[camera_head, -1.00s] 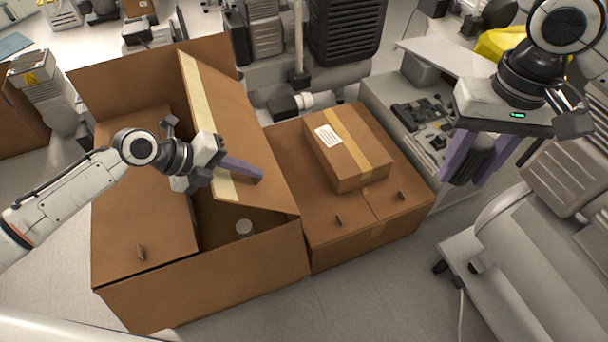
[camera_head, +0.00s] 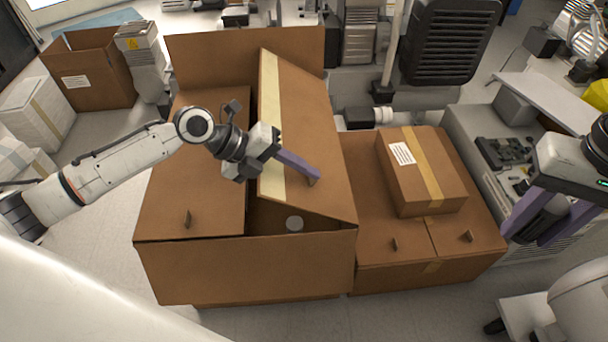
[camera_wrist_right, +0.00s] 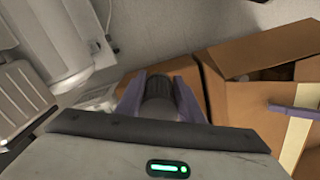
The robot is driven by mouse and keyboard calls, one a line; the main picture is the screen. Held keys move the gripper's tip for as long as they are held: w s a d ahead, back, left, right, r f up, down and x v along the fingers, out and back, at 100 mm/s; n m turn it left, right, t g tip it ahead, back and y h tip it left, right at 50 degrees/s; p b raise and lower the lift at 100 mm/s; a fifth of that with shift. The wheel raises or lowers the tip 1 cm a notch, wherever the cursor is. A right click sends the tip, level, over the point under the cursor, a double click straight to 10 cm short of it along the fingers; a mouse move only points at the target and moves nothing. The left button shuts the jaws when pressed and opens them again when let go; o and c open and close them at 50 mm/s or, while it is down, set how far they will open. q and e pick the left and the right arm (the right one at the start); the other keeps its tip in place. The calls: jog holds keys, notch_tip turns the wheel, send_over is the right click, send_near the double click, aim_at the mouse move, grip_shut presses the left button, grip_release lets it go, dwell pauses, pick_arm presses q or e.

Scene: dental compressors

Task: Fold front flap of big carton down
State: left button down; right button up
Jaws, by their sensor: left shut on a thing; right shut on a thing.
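The big carton (camera_head: 250,275) stands open at centre-left in the head view. Its left flap (camera_head: 200,165) lies folded down flat with a small tab, its back flap (camera_head: 240,55) stands up, and its right flap (camera_head: 318,130), with a pale tape strip, is tilted over the opening. My left gripper (camera_head: 308,175) is shut on the small tab of that tilted flap. A pale round object (camera_head: 294,223) shows inside the gap. My right gripper (camera_head: 525,230) is at the far right, away from the carton, its fingers closed around a dark ridged cylinder (camera_wrist_right: 158,100).
A second closed carton (camera_head: 370,220) stands against the big one's right side, with a small taped box (camera_head: 425,170) on top. A grey cabinet (camera_head: 490,140) with dark parts stands at right. An open box (camera_head: 95,70) is at back left. Floor in front is clear.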

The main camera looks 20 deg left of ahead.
pick_arm(q)
jog(key=shift+s+a+f+y, duration=0.15)
jog(key=shift+s+a+f, duration=0.15)
jog(key=shift+f, duration=0.25)
jog(key=shift+s+a+f+y, duration=0.15)
jog(key=shift+a+f, duration=0.1)
jog(key=shift+f, duration=0.3)
pick_arm(e)
jog(key=shift+f, duration=0.1)
pick_arm(q)
jog(key=c, duration=1.6)
grip_release()
jog(key=shift+o, duration=0.2)
jog(key=shift+f, duration=0.1)
jog(key=shift+w, duration=0.1)
jog(key=shift+d, duration=0.15)
